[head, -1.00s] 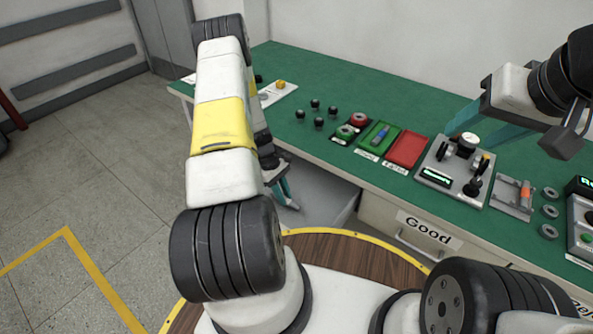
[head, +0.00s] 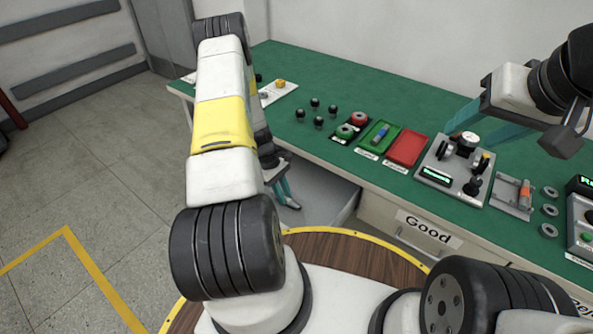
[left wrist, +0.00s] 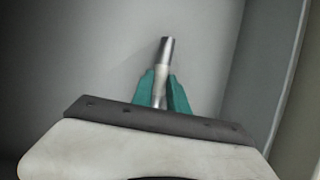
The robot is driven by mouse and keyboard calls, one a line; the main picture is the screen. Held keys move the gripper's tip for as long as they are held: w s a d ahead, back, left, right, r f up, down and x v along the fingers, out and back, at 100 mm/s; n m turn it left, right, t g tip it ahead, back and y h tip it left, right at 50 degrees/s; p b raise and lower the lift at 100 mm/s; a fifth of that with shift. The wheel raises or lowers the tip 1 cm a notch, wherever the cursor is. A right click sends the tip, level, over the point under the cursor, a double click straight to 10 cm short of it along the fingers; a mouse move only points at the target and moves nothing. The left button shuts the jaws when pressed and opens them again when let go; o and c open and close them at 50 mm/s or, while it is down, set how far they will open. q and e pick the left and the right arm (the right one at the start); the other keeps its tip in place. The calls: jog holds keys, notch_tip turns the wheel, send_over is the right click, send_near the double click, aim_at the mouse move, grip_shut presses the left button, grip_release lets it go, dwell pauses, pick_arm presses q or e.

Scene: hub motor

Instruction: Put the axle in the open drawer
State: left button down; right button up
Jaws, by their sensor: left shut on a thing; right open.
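The axle (left wrist: 165,55) is a slim silver-grey rod. My left gripper (left wrist: 163,88) is shut on it, with the teal fingers on either side and the axle's end sticking out past the tips. In the head view my left gripper (head: 287,200) is low at the open drawer (head: 320,203), which is pulled out from the bench to the left of the drawer labelled Good. The left wrist view shows the drawer's grey inside (left wrist: 110,60) around the axle. Whether the axle touches the drawer's floor I cannot tell. My right gripper (head: 467,118) is open and empty above the bench.
The green bench top (head: 300,75) holds several black knobs, a green tray (head: 372,141), a red tray (head: 406,150), a grey test fixture (head: 455,168) and several grey rings (head: 549,210). The closed Good drawer (head: 410,232) is beside the open one. My left arm hides part of the bench's left end.

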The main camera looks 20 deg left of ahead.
pick_arm(q)
jog(key=shift+f, duration=0.5)
dwell(0.7)
jog(key=c, duration=0.8)
grip_release()
jog(key=shift+r, duration=0.15)
jog(key=shift+r, duration=3.35)
